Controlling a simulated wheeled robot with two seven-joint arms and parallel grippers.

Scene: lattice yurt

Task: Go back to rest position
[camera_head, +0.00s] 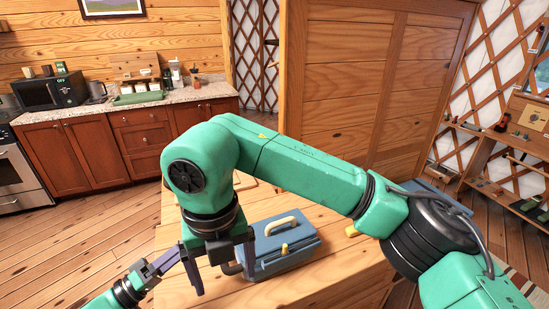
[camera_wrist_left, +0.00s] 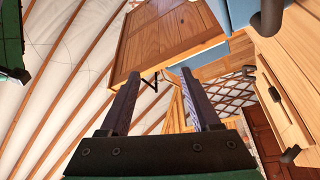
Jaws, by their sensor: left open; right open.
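My right arm reaches across the head view from the right, and its right gripper (camera_head: 222,278) points down over the wooden table (camera_head: 335,285). Its jaws are open, with no object visible between them. It is close to the left end of a blue toolbox (camera_head: 285,262) with a cream handle, and I cannot tell whether they touch. My left gripper (camera_head: 168,262) comes in from the lower left, beside the right gripper and partly overlapped by it. In the left wrist view the left gripper (camera_wrist_left: 160,80) is open and empty, both fingers apart.
A kitchen counter (camera_head: 172,96) with a microwave (camera_head: 48,90) stands at the back left. A tall wooden panel (camera_head: 370,90) stands behind the table. Shelving (camera_head: 500,170) stands at the right. Wooden floor (camera_head: 85,240) is clear at the left.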

